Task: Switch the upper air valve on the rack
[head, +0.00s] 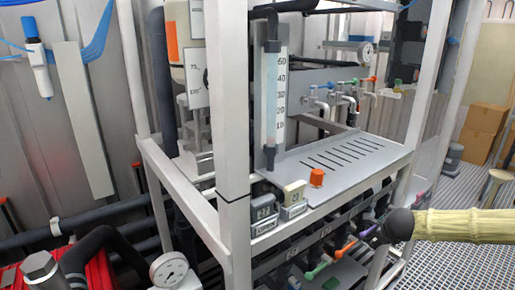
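A grey metal rack (236,150) fills the middle of the head view. Several small taps (348,101) with coloured handles sit on a pipe at the back of its upper level. Lower down, under the slotted shelf (345,160), are valves with an orange handle (346,247), a purple handle (370,232) and a green handle (318,268). No label shows which one is the upper air valve, and I cannot tell how any handle is set. My gripper is not visible in this view.
An orange knob (317,178) and two small labelled boxes (293,194) sit at the shelf's front left. A clear scaled tube (271,95) stands behind them. A ribbed yellowish tube (470,223) with a dark round end crosses at right. Grating floor (450,262) shows beyond.

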